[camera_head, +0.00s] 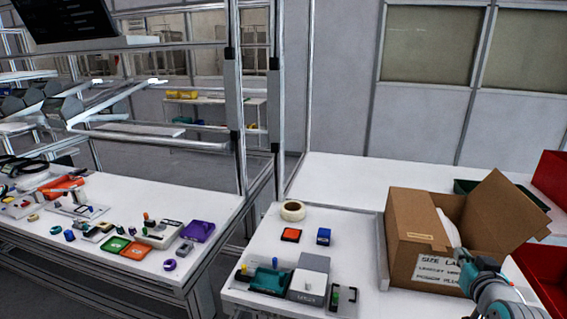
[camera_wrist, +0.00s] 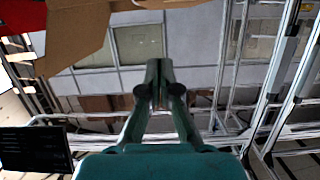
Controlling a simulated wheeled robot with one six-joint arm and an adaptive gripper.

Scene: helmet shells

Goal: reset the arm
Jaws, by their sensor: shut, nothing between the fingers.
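My gripper (camera_wrist: 159,80) is shut, its two green fingers meeting at the tips with nothing between them. In the head view my gripper (camera_head: 465,258) is at the lower right, in front of the open cardboard box (camera_head: 412,262) and overlapping its labelled front. I cannot tell the gap between them. A white shape shows inside the box, partly hidden by its wall and flap. The box's brown cardboard (camera_wrist: 75,35) also shows at the upper left of the wrist view.
Red bins (camera_head: 548,268) stand at the right edge. The left table (camera_head: 125,190) is cluttered. A metal post (camera_head: 235,120) rises between the tables.

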